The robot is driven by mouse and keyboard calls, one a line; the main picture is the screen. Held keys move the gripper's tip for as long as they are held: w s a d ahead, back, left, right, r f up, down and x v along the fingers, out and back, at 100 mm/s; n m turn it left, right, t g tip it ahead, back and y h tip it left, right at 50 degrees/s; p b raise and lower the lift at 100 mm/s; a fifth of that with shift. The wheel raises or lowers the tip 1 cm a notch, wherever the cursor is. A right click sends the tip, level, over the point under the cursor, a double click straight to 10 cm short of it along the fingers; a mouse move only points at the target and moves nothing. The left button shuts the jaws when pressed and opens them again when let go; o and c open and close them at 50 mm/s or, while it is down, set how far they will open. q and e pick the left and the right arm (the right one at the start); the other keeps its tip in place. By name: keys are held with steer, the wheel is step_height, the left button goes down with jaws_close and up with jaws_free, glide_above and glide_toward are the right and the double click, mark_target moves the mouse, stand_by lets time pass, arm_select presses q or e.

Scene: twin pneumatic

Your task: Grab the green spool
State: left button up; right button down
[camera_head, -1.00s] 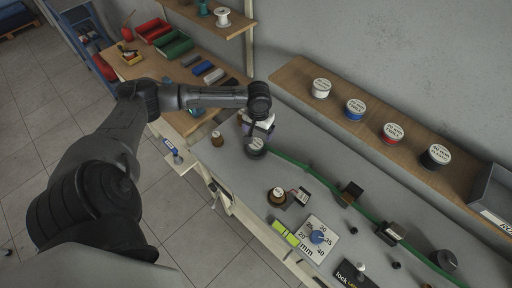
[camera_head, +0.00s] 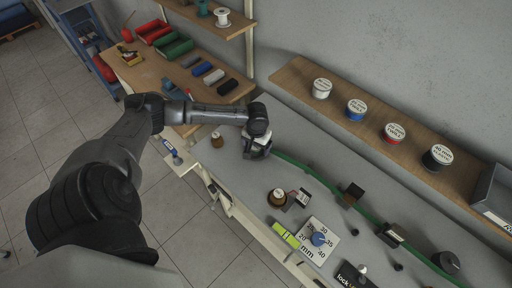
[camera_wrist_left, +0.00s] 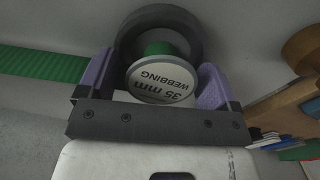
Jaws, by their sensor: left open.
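The green spool (camera_wrist_left: 160,84) shows in the left wrist view with a white round label reading "35 mm WEBBING" and green webbing behind it. A dark round ring (camera_wrist_left: 180,17) curves around its far side. My left gripper (camera_wrist_left: 154,76) is open, with one purple-padded finger on each side of the spool. I cannot tell whether the pads touch it. In the head view, my left gripper (camera_head: 257,152) is low over the far left of the grey bench and hides the spool. My right gripper is not in view.
A green webbing strip (camera_head: 330,187) runs right along the bench (camera_head: 300,140) past dark blocks (camera_head: 352,192). A wooden shelf (camera_head: 300,75) behind holds several labelled spools.

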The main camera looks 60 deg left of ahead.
arm_select(q)
steer(key=shift+c, duration=0.4)
steer(key=c, duration=0.9)
steer(key=shift+o, duration=0.2)
steer(key=shift+r, duration=0.15)
